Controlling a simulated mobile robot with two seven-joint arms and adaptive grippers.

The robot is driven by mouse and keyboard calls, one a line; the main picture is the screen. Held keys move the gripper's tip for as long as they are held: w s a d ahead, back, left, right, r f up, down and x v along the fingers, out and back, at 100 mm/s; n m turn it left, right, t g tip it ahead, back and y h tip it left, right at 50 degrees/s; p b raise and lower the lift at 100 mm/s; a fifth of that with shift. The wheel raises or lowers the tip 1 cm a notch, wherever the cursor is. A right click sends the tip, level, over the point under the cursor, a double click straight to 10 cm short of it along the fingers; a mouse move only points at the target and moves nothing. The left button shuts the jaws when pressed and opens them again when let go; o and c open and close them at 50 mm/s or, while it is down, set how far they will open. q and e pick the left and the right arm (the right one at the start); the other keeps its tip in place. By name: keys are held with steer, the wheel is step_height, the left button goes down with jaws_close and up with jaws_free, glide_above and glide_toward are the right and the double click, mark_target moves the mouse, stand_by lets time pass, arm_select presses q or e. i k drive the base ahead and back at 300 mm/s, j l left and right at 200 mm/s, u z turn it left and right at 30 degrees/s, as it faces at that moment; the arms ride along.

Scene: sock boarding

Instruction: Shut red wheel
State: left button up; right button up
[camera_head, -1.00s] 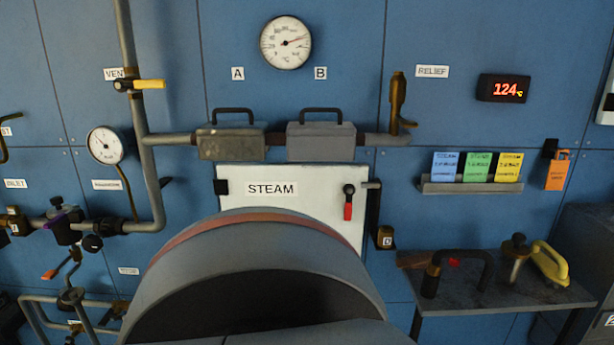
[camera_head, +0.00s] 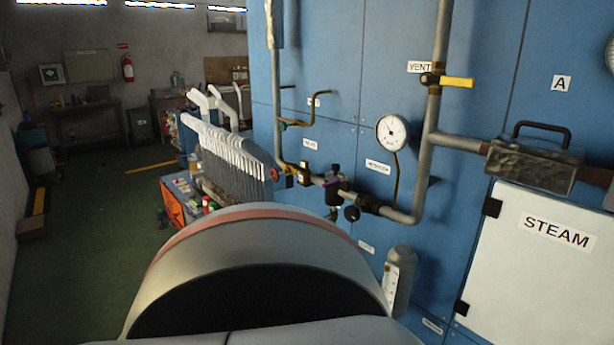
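A small red wheel (camera_head: 274,174) shows left of centre in the head view, at the left end of the pipework on the blue panel. It sits close to a brass fitting (camera_head: 290,180) on the inlet pipe, beside the rack of white forms. It is small, and how far it is turned cannot be told. Neither of my grippers is in view.
A pressure gauge (camera_head: 392,132) and a yellow-handled vent valve (camera_head: 456,82) are on the pipes to the right. A white STEAM door (camera_head: 545,265) is at far right. A rack of white forms (camera_head: 225,150) stands left of the panel. Green floor (camera_head: 85,230) is open at left.

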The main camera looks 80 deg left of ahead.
mark_target(274, 171)
steer(key=u, duration=2.85)
